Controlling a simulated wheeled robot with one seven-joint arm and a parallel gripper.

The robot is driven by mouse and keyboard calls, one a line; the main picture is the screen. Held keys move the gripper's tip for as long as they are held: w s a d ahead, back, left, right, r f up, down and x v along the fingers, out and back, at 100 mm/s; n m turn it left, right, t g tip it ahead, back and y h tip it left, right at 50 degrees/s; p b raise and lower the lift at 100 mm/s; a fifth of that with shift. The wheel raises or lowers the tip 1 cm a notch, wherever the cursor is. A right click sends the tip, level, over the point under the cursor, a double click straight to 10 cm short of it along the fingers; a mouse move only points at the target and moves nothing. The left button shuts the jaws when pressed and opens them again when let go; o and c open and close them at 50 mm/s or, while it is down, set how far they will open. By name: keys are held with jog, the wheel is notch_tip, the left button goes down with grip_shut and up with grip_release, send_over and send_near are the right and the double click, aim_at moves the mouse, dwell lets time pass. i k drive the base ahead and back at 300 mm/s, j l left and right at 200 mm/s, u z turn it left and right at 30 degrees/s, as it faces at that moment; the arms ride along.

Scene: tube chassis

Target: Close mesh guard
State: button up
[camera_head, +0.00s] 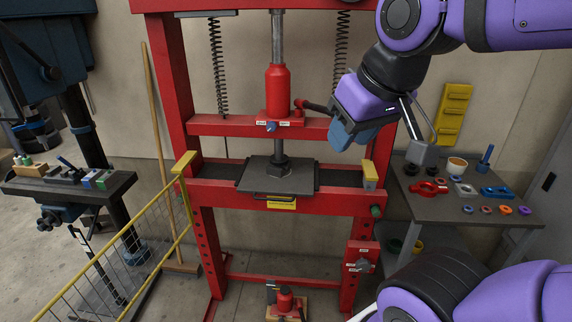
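The mesh guard (140,250) is a yellow-framed wire panel at the lower left of the head view. It stands swung out from the left upright of the red press (185,110), angled toward the viewer, so the press front is open. Its near end runs out of the picture. A yellow block (369,175) sits on the right side of the press at about the same height as the guard's top corner. My gripper (345,135) is at the upper right, in front of the right upright, apart from the guard. Its fingers are seen end-on, and any gap between them is unclear.
A dark table (410,200) with red and blue parts and a cup stands at the right. A drill press with a small table (70,190) is at the left. A wooden pole (158,140) leans behind. A red jack (286,300) sits low at the press base.

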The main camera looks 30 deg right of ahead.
aim_at(57, 297)
jog(key=i+u, duration=0.4)
jog(key=i+l+u, duration=0.15)
jog(key=i+u, duration=0.2)
